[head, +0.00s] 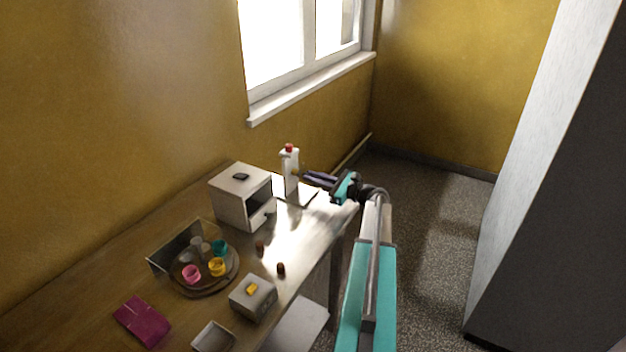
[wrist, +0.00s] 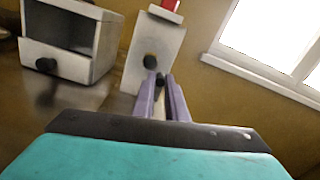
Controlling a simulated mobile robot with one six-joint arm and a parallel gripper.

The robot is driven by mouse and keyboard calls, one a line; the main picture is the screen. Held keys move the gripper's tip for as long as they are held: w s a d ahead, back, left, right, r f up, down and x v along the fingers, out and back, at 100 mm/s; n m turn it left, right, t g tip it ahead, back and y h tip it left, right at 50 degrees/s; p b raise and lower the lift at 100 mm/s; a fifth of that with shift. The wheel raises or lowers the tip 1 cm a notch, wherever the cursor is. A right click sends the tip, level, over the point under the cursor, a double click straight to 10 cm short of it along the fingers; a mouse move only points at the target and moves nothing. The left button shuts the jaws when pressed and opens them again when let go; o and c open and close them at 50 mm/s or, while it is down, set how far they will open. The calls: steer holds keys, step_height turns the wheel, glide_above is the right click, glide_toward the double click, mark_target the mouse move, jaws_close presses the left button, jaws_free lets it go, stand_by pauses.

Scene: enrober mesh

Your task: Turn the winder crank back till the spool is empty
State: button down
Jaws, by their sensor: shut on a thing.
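The winder (head: 290,172) is a white upright block with a red piece (head: 289,148) on top, at the far end of the table. In the wrist view the winder (wrist: 154,50) shows a round dark hub (wrist: 150,62) on its face, and the red piece (wrist: 170,4) is cut by the top edge. My gripper (head: 305,175) reaches it from the right. In the wrist view my gripper (wrist: 161,80) is shut on a small dark part just in front of the hub, seemingly the crank handle. The fingers hide most of the crank. I cannot tell how much is on the spool.
A white open-fronted box (head: 240,197) stands left of the winder. Nearer are a round tray (head: 205,287) with several coloured cups, a grey box with a yellow top (head: 253,297), a magenta item (head: 142,320) and two small brown pieces. Wall and window lie behind.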

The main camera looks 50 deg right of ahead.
steer(key=shift+n+b, duration=0.3)
steer(key=shift+b, duration=0.2)
steer(key=n+b, duration=0.1)
steer(key=b, duration=0.1)
steer(key=n+b, duration=0.2)
steer(key=b, duration=0.1)
steer(key=shift+d+r, duration=0.2)
steer(key=n+b, duration=0.2)
steer(key=b, duration=0.1)
steer(key=shift+r, duration=0.3)
steer(key=shift+r+n+b, duration=0.25)
steer(key=shift+n+b, duration=0.15)
steer(key=shift+n, duration=0.2)
steer(key=shift+r, duration=0.1)
steer(key=c, duration=1.8)
jaws_free()
steer(key=shift+o, duration=0.2)
steer(key=shift+d, duration=0.1)
